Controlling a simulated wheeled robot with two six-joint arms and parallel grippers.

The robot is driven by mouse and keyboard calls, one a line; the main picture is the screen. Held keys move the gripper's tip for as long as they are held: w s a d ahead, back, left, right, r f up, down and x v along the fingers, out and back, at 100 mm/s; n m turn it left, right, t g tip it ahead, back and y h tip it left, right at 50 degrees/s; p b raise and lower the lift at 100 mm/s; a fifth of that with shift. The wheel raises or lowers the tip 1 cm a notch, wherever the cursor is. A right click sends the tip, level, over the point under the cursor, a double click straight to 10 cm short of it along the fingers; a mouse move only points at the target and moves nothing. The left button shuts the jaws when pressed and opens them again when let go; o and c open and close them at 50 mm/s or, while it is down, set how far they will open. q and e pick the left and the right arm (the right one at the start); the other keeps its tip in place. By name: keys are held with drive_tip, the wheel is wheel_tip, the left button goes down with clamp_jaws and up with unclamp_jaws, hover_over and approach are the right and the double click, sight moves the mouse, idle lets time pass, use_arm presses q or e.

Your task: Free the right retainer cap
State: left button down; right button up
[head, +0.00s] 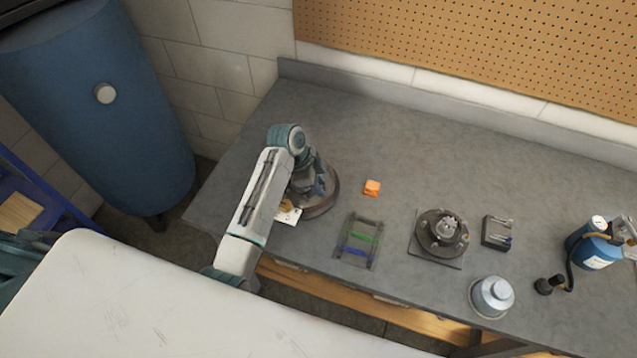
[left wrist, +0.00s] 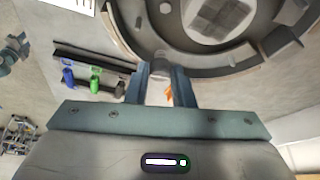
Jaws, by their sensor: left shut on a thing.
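A round dark metal housing (head: 322,198) with a raised rim sits on the bench, partly hidden by my left arm. It also fills the top of the left wrist view (left wrist: 130,38), with a square block at its middle and raised lugs on its rim. My left gripper (left wrist: 160,78) is at the near edge of this housing, its two fingers shut around a small grey cylindrical piece (left wrist: 159,63) that looks like a retainer cap. A thin orange piece (left wrist: 168,95) shows between the fingers. I cannot tell whether the cap is still seated. My right gripper is not in view.
A rack (head: 340,252) with green and blue pieces stands right of the housing. An orange block (head: 372,187), a gear hub on a plate (head: 440,235), a small dark holder (head: 497,233), a grey canister (head: 491,296) and a blue torch (head: 594,247) are farther right. The bench's back is clear.

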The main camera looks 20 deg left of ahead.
use_arm(q)
drive_tip(key=n, duration=0.2)
drive_tip(key=n+t, duration=0.1)
drive_tip(key=n, duration=0.1)
drive_tip(key=shift+s+d+t+y, duration=0.15)
drive_tip(key=shift+t+y, duration=0.15)
drive_tip(key=shift+y, duration=0.1)
drive_tip(key=n+t+y, duration=0.1)
drive_tip(key=n, duration=0.3)
drive_tip(key=shift+s+d, duration=0.1)
drive_tip(key=n, duration=0.2)
drive_tip(key=n+y, duration=0.1)
drive_tip(key=n, duration=0.1)
drive_tip(key=shift+d+n+t+y, duration=0.15)
drive_tip(key=shift+n+t+y, duration=0.15)
drive_tip(key=shift+d+n+y, duration=0.1)
drive_tip(key=shift+n+y, duration=0.6)
drive_tip(key=shift+n, duration=0.9)
drive_tip(key=c, duration=1.3)
unclamp_jaws()
drive_tip(key=shift+o, duration=0.2)
